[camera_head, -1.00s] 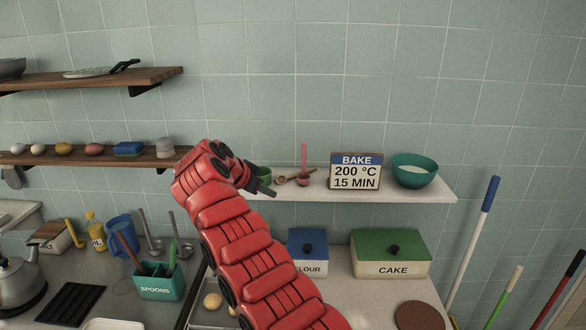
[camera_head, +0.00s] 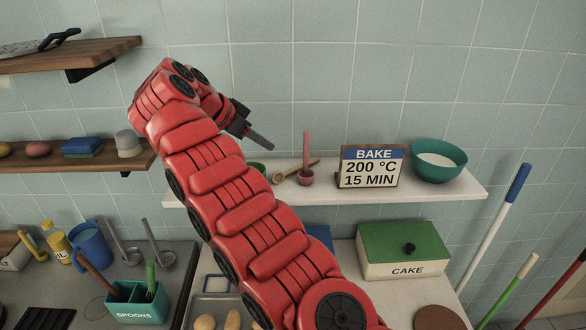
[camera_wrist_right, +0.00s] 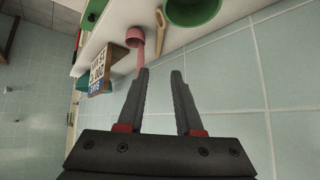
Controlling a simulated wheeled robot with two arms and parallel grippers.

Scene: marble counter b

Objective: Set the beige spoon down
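The beige spoon (camera_head: 300,169) lies on the white wall shelf (camera_head: 400,194), between a pink cup (camera_head: 306,179) and a partly hidden green cup (camera_head: 257,167). In the right wrist view the spoon (camera_wrist_right: 160,32) shows beyond the fingertips, between the pink cup and the green cup. My right gripper (camera_head: 260,138) is above the shelf, to the upper left of the spoon and apart from it. In the wrist view the gripper (camera_wrist_right: 161,72) has its two fingers spread with nothing between them. My left gripper is not in view.
The BAKE sign (camera_head: 371,166) and a teal bowl (camera_head: 438,161) stand farther right on the shelf. Below are the green-lidded CAKE box (camera_head: 405,250) and the SPOONS holder (camera_head: 135,303). A wooden shelf (camera_head: 135,157) is on the left.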

